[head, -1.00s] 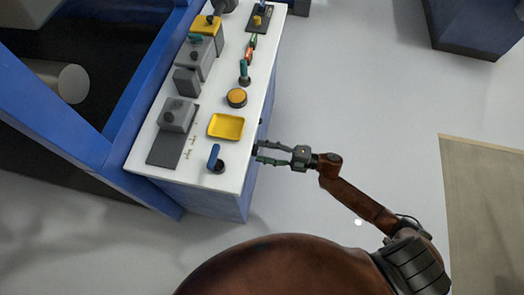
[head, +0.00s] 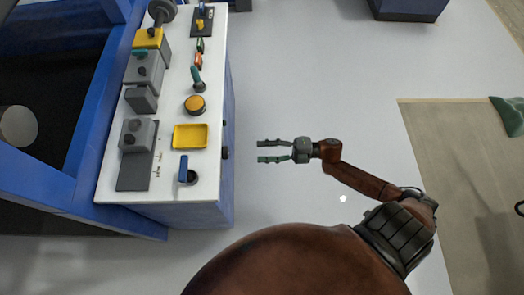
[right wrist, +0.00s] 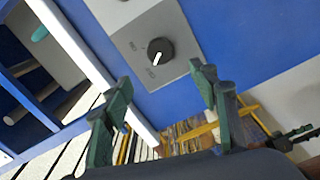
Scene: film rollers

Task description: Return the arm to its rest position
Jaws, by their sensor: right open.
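My right gripper (head: 272,151) is open and empty in the head view. It points left, over the open floor, with a clear gap between its fingertips and the front side of the white-topped blue cabinet (head: 227,160). In the right wrist view its two green fingers (right wrist: 160,105) stand apart with nothing between them. A black rotary knob (right wrist: 160,51) on a grey plate shows beyond the fingertips, on the blue side. My left gripper is not in view.
The white top (head: 140,195) holds a yellow tray (head: 190,136), an orange button (head: 195,104), a blue-handled lever (head: 183,170) and grey boxes. The grey floor (head: 300,60) right of the cabinet is clear. A beige mat (head: 440,130) lies at the right.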

